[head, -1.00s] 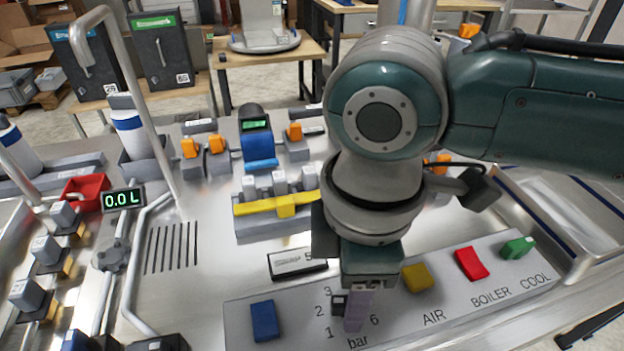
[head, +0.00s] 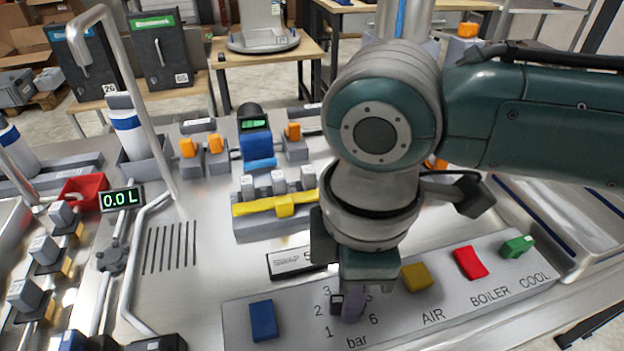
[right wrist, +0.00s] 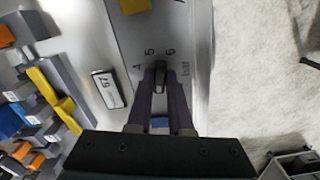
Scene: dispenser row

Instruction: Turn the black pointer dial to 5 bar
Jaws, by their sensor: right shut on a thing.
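The black pointer dial (right wrist: 160,74) sits on the grey panel, between the fingertips of my right gripper (right wrist: 160,90) in the right wrist view. The purple fingers are shut on its sides. In that view the dial's upper end lies between the numbers 5 and 6. In the head view my right gripper (head: 352,308) reaches down over the dial, and only a small dark part of the dial (head: 337,303) shows left of the fingers. The 3, 2, 1 and 6 marks are readable there. My left gripper is not in view.
On the same panel (head: 380,335) are a blue switch (head: 263,320) left of the dial, and yellow (head: 416,277), red (head: 470,262) and green (head: 517,247) controls to the right. A "SWAP" label block (head: 297,263) lies behind the dial.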

